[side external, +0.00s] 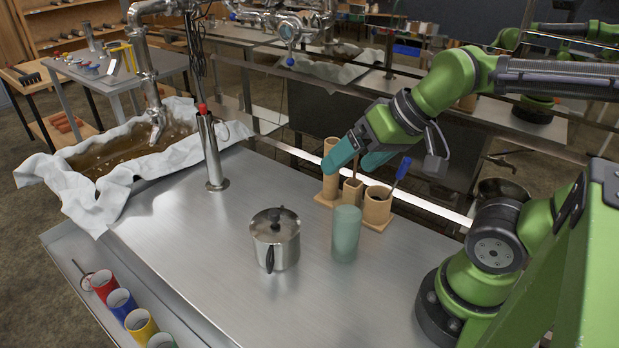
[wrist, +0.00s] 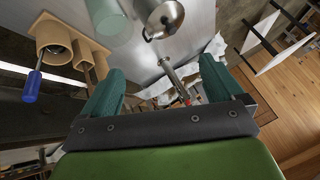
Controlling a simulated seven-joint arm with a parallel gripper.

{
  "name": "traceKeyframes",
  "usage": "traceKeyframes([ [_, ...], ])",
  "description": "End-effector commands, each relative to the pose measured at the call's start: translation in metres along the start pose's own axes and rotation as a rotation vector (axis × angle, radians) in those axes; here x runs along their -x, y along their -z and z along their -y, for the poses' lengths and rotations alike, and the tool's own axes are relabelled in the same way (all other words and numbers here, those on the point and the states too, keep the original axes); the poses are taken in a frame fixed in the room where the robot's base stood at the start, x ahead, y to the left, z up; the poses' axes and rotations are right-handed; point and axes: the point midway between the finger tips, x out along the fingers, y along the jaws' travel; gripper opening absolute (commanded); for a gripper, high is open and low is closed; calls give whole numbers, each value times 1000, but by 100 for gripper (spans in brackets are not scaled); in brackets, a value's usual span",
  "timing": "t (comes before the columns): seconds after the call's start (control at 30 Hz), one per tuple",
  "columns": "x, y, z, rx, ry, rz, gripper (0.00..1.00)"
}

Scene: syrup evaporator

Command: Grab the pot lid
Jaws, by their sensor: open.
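The steel pot (side external: 275,245) stands on the metal table, with a dark side handle facing the front. Its lid (side external: 275,222) sits on top and has a dark knob. In the wrist view the pot (wrist: 160,16) is at the top, partly cut off by the frame edge. My gripper (side external: 357,158) is open and empty, with teal fingers. It is up and to the right of the pot, above the wooden holders and well apart from the lid. Both fingers (wrist: 168,90) also show in the wrist view, with nothing between them.
A greenish glass cylinder (side external: 346,233) stands right of the pot. Wooden holders (side external: 377,207), one with a blue-handled tool (side external: 402,168), are behind it. A tall metal cylinder (side external: 212,155) stands back left. Coloured cups (side external: 122,303) line the front-left shelf. Table left of the pot is clear.

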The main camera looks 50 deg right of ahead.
Motion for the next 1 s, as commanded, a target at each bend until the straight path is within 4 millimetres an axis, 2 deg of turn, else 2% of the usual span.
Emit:
traceKeyframes([
  [0.13,-1,-1,1,3,1,6,94],
  [0.27,-13,-1,4,15,-11,61,94],
  [0.5,-46,37,36,38,-109,262,94],
  [0.77,-87,78,70,-71,-321,449,94],
  [0.87,-90,91,78,-138,-392,470,94],
  [1.0,-78,99,80,-224,-439,465,94],
])
